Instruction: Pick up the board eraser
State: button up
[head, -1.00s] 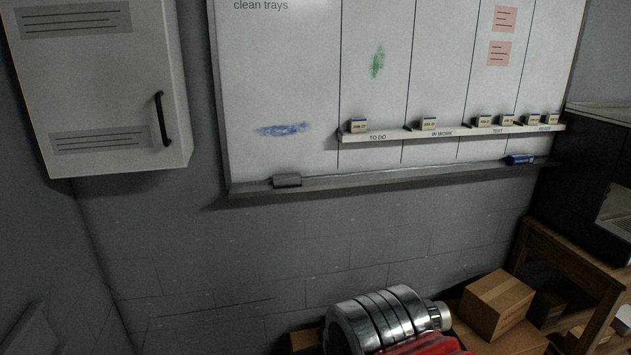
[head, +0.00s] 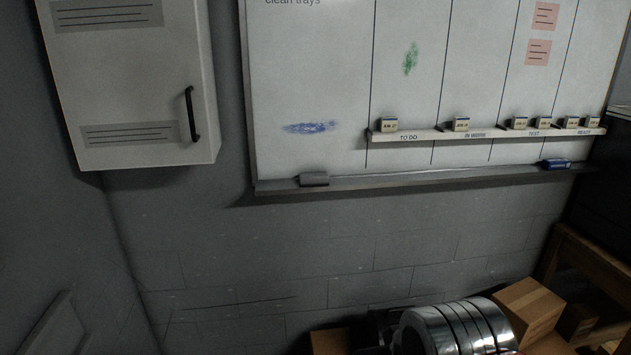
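A small dark grey block (head: 314,179), which looks like the board eraser, lies near the left end of the grey tray ledge (head: 420,182) under the whiteboard (head: 300,70). A blue block (head: 556,164) lies near the right end of the same ledge; it is too small to tell what it is. My gripper does not show in the head view.
A wall cabinet (head: 130,80) with a black handle hangs left of the board. A magnet rail (head: 420,136) with several small blocks crosses the board. A shiny ribbed metal cylinder (head: 460,328), a cardboard box (head: 528,310) and a wooden frame (head: 590,262) stand low right.

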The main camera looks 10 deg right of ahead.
aim_at(313, 179)
jog(key=u, duration=0.05)
jog(key=i, duration=1)
jog(key=z, duration=0.05)
